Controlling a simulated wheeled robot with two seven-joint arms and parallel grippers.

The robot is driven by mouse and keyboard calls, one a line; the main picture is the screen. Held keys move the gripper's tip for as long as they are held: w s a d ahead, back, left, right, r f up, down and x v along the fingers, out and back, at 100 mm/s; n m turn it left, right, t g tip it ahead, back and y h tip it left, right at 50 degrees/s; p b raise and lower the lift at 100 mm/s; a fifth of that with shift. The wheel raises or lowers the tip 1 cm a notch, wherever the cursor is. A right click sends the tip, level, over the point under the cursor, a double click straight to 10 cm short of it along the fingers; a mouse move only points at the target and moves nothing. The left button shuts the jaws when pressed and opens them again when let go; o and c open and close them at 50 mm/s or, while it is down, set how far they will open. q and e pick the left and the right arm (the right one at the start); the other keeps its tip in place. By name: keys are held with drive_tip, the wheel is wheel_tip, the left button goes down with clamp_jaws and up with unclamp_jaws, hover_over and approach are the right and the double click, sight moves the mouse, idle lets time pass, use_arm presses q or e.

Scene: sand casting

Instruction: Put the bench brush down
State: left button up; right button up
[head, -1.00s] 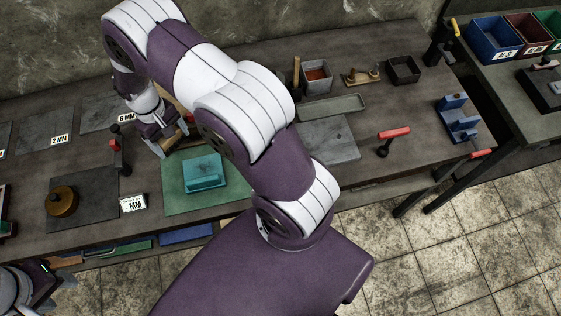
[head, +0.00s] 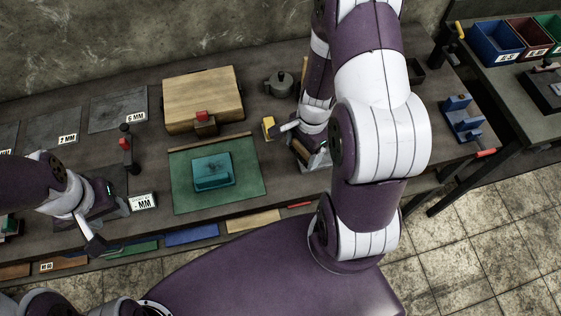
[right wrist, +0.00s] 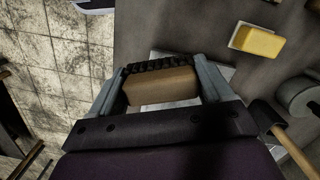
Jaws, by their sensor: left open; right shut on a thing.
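The bench brush (right wrist: 160,87), a tan block with dark bristles, sits between the two fingers of my right gripper (right wrist: 160,84) in the right wrist view. My right gripper is shut on it, over the bench (right wrist: 215,15) and a pale flat plate (right wrist: 190,64). In the head view the right gripper (head: 308,155) is right of the green mat, and my arm hides much there; the brush is hard to make out. My left gripper (head: 108,226) is open and empty over the bench's left front.
A green mat (head: 240,200) carries a teal block (head: 213,171). A wooden box (head: 205,95) stands behind it. A yellow block (head: 268,128) lies near my right gripper. A grey pot (head: 280,84) stands behind. A blue fixture (head: 460,117) is at the right.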

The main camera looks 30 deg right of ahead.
hover_over(279, 168)
drive_tip(key=f, duration=0.3)
drive_tip(key=shift+d+f, duration=0.1)
drive_tip(key=shift+d, duration=0.1)
wheel_tip(279, 168, down, 4)
drive_tip(key=shift+a+b, duration=0.1)
drive_tip(key=shift+b, duration=0.6)
drive_tip(key=shift+f, duration=0.1)
